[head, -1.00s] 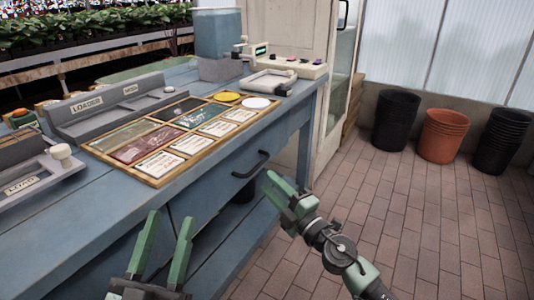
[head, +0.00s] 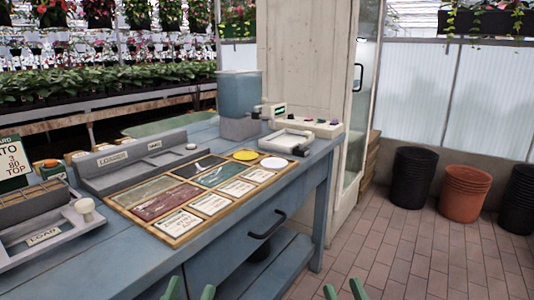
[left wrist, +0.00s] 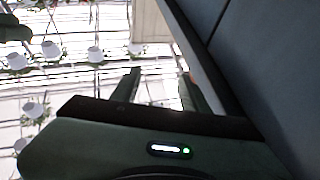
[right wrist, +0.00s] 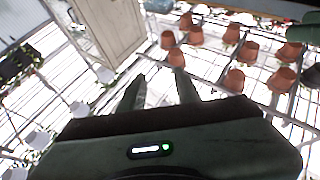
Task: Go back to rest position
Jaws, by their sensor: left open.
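My left gripper (head: 190,291) shows only its green fingertips at the bottom edge of the head view, in front of the blue workbench (head: 310,205). Its fingers stand apart and empty in the left wrist view (left wrist: 158,92). My right gripper (head: 343,291) shows only its fingertips at the bottom edge, over the brick floor to the right of the bench. In the right wrist view (right wrist: 160,92) its fingers are apart with nothing between them. Both grippers are clear of the objects on the bench.
The bench carries a wooden-framed card board (head: 172,240), a grey loader tray (head: 130,165), a white-knobbed tray (head: 55,235) and a blue tank (head: 239,95). A drawer handle (head: 268,225) juts out in front. Black pots (head: 412,178) and terracotta pots (head: 465,193) stand right. The brick floor (head: 385,255) is free.

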